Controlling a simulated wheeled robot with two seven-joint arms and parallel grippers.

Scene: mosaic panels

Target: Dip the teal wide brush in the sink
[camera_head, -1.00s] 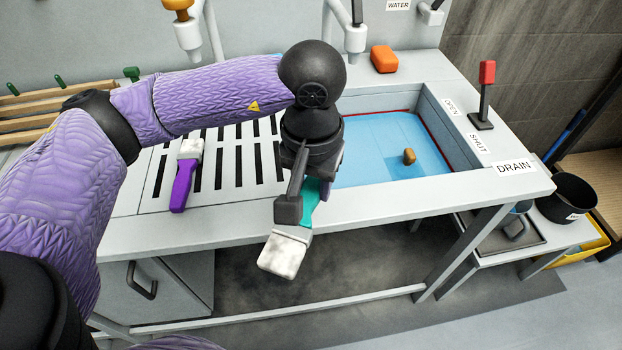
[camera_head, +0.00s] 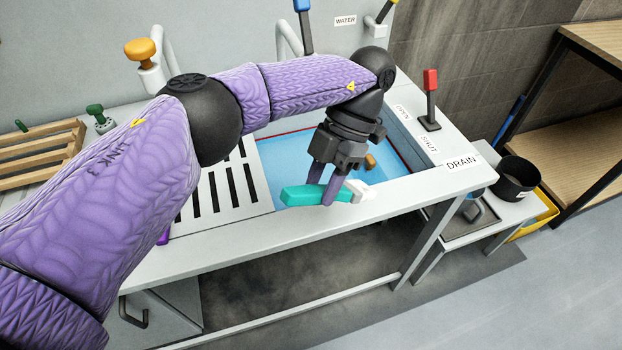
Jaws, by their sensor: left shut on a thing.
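The teal wide brush (camera_head: 302,195) has a teal handle and pale bristles at its right end. My left gripper (camera_head: 335,192) is shut on its handle and holds it roughly level, bristles to the right. In the picture the brush overlaps the front rim of the sink (camera_head: 280,137); I cannot tell its exact height. The sink is a blue-floored basin with water-like colour and a red line along its back wall. My arm hides part of the basin. My right gripper is not in view.
A brown lump (camera_head: 370,161) shows in the basin behind my gripper. A red-topped drain lever (camera_head: 430,100) stands on the right counter by the labels. A slotted drainboard (camera_head: 225,195) lies left of the sink. A black pot (camera_head: 516,178) stands lower right.

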